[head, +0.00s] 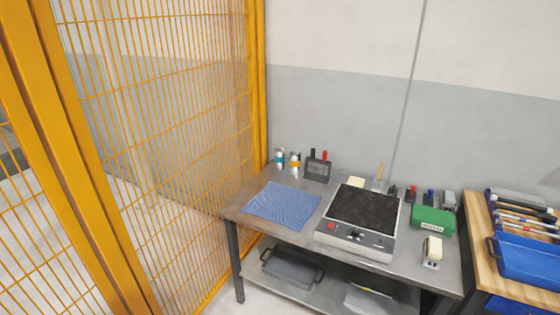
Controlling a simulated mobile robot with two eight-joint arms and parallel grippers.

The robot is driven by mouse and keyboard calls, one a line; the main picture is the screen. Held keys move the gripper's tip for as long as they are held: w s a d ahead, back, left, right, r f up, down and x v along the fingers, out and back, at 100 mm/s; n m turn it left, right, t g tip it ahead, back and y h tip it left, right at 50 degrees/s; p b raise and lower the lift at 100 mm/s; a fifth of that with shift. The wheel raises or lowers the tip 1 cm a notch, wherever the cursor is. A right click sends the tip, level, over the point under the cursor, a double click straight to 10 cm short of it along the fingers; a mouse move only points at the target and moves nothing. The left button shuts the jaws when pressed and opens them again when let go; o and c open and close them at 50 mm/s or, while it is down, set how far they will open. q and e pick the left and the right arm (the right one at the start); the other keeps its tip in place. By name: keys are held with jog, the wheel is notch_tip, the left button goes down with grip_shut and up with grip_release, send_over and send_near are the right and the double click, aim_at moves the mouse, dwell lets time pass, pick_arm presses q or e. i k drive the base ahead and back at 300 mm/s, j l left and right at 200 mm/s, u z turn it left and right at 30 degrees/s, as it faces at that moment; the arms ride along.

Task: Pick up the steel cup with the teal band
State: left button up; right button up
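Two small cups stand at the back left of the steel table (262,184). The left one is the steel cup with the teal band (279,158), upright near the table's back edge. Beside it on the right stands a similar cup with an orange band (295,165). Both cups are small in the head view and their insides cannot be made out. Neither of my grippers shows in this view.
A blue cloth (283,205) lies in front of the cups. A dark-topped device (365,208) fills the table's middle. A dark holder (317,169) stands right of the cups. A green box (433,218) is at the right. A yellow mesh fence (165,120) rises left of the table.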

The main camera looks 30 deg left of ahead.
aim_at(280, 159)
jog(key=i+j+u, duration=0.25)
jog(key=i, duration=0.2)
jog(key=i+j+u, duration=0.25)
jog(key=i, duration=0.25)
